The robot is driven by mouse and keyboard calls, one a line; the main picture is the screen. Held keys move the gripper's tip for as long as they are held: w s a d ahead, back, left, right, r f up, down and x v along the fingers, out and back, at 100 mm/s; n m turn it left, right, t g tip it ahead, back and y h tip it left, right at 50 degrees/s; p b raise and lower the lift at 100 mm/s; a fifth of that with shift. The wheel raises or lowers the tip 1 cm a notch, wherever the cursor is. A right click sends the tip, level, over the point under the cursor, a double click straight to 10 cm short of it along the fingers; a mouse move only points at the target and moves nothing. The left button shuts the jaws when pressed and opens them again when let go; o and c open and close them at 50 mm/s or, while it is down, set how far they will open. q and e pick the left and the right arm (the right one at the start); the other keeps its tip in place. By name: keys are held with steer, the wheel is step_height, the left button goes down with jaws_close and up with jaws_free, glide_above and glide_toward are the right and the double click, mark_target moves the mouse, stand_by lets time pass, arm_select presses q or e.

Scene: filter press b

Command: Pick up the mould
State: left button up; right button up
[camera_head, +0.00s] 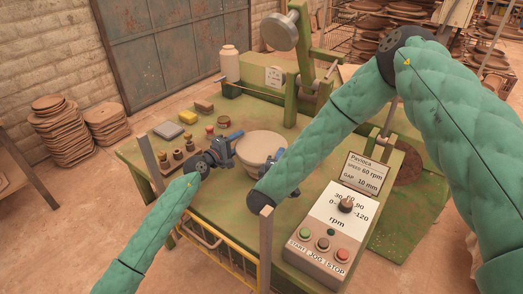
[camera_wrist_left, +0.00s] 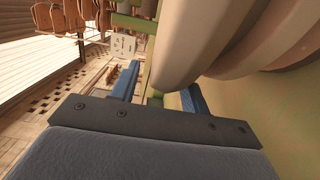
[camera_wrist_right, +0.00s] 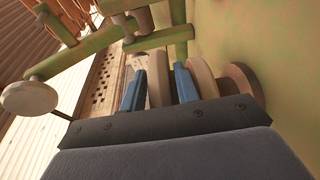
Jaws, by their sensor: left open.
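The mould (camera_head: 262,147) is a pale beige round bowl standing upright on the green bench. My left gripper (camera_head: 236,138) is at its left rim, fingers open. In the left wrist view, the mould's curved wall (camera_wrist_left: 190,45) fills the upper right and its edge reaches between the spread fingers (camera_wrist_left: 160,90). My right gripper (camera_head: 275,160) is at the mould's right side, partly hidden by its own wrist. In the right wrist view, a beige edge shows between the fingers (camera_wrist_right: 160,85), which are apart; whether they press on it is unclear.
The control box (camera_head: 330,232) with dial and buttons stands at the front right. A green press frame (camera_head: 305,70) rises behind the mould. A yellow rail (camera_head: 215,248) runs along the front.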

arm_select(q)
steer(key=shift+w+d, duration=0.25)
steer(key=shift+w, duration=0.05)
arm_select(e)
steer(key=shift+w+d, duration=0.1)
steer(key=shift+w, duration=0.25)
arm_select(q)
steer(key=c, duration=0.7)
arm_select(e)
jaws_close()
arm_select(q)
jaws_close()
steer(key=shift+r, duration=0.2)
arm_select(e)
steer(key=shift+r, duration=0.2)
